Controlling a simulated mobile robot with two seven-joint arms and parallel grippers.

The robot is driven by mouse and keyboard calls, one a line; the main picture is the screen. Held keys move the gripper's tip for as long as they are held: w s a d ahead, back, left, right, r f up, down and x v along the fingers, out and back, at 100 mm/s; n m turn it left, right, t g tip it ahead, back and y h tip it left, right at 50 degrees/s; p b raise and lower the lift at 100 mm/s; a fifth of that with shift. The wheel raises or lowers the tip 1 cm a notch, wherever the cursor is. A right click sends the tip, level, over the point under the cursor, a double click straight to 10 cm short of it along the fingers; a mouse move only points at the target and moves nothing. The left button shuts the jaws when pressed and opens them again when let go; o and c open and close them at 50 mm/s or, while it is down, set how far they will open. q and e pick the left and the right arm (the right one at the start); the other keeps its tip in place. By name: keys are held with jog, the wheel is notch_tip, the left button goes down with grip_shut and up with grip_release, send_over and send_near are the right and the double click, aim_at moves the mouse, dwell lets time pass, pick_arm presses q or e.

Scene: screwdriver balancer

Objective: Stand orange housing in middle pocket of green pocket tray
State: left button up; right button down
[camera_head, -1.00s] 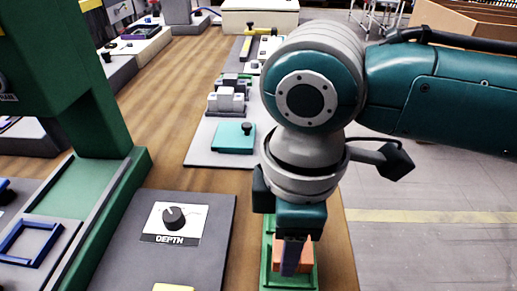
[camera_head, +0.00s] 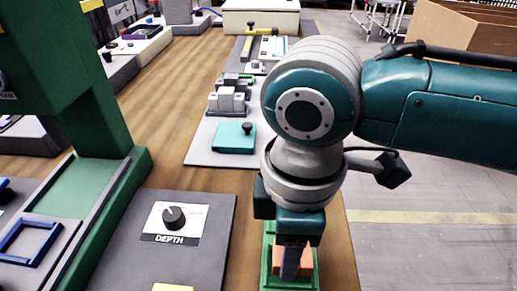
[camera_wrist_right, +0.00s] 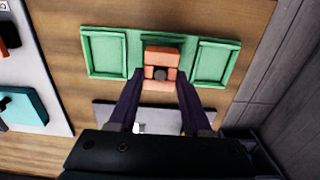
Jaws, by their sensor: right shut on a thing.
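The green pocket tray (camera_head: 267,268) lies on the wooden bench at the bottom of the head view. In the right wrist view the tray (camera_wrist_right: 122,52) shows a pocket at each end, both empty. The orange housing (camera_wrist_right: 162,54) is upright over the tray's middle pocket, with a dark round spot on its near face. My right gripper (camera_wrist_right: 160,78) is shut on it, one finger on each side. In the head view the housing (camera_head: 307,262) is partly hidden by the gripper (camera_head: 292,270). I cannot tell whether its base touches the pocket floor. My left gripper is not in view.
A dark panel with a DEPTH knob (camera_head: 174,217) lies left of the tray. A green press frame (camera_head: 108,125) stands farther left. A grey mat with a teal block (camera_head: 234,137) lies behind. The bench's right edge is close to the tray.

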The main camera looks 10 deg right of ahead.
jog(key=shift+f+b, duration=0.35)
jog(key=shift+f, duration=0.4)
jog(key=shift+c, duration=1.3)
grip_release()
notch_tip(320, 180, up, 10)
jog(key=shift+p, duration=1.2)
